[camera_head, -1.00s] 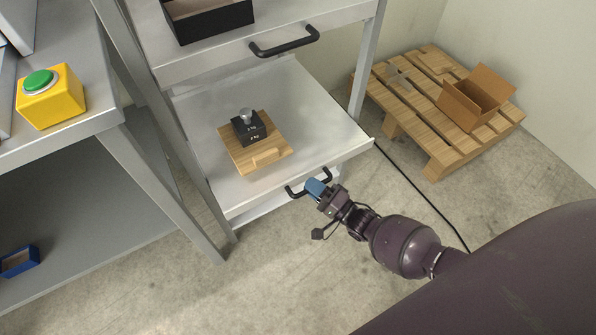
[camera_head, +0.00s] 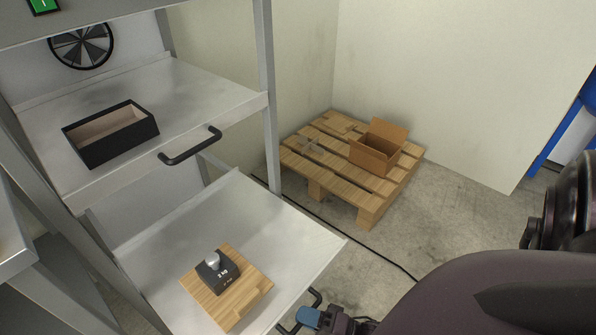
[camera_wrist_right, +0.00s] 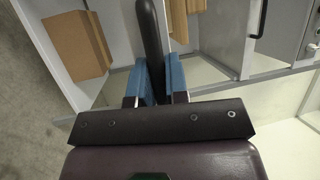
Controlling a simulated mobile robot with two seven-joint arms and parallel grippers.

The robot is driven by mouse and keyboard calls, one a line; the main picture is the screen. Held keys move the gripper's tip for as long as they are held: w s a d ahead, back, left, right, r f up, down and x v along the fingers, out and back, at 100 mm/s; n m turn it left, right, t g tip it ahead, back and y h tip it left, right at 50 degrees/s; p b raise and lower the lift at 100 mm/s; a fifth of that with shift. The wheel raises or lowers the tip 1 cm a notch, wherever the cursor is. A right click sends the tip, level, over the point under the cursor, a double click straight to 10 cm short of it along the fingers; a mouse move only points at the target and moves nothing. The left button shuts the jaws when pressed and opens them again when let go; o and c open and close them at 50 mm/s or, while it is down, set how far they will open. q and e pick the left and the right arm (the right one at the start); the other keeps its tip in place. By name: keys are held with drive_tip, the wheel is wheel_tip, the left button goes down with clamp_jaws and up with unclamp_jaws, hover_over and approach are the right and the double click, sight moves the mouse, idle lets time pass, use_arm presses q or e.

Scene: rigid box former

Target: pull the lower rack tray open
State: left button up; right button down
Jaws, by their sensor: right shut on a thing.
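The lower rack tray (camera_head: 290,240) is a bare metal shelf. In the head view it juts well out in front of the rack post, below the upper tray (camera_head: 215,95). My right gripper (camera_head: 310,318) is at the tray's black bar handle (camera_head: 316,297), at the bottom of the head view. In the right wrist view the gripper's blue fingers (camera_wrist_right: 161,80) are closed around the dark handle bar (camera_wrist_right: 150,40). A wooden board (camera_head: 250,292) lies on the tray with a black 2 kg weight (camera_head: 217,272) on it. My left gripper is out of view.
The upper tray holds an open black box (camera_head: 110,135) and has its own black handle (camera_head: 190,147). A wooden pallet (camera_head: 325,165) with an open cardboard box (camera_head: 378,150) stands to the right. A black cable (camera_head: 385,260) crosses the floor between.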

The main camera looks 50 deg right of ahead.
drive_tip(key=shift+s, duration=0.1)
drive_tip(key=c, duration=1.1)
unclamp_jaws()
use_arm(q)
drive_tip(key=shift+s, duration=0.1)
use_arm(e)
drive_tip(key=shift+s, duration=0.1)
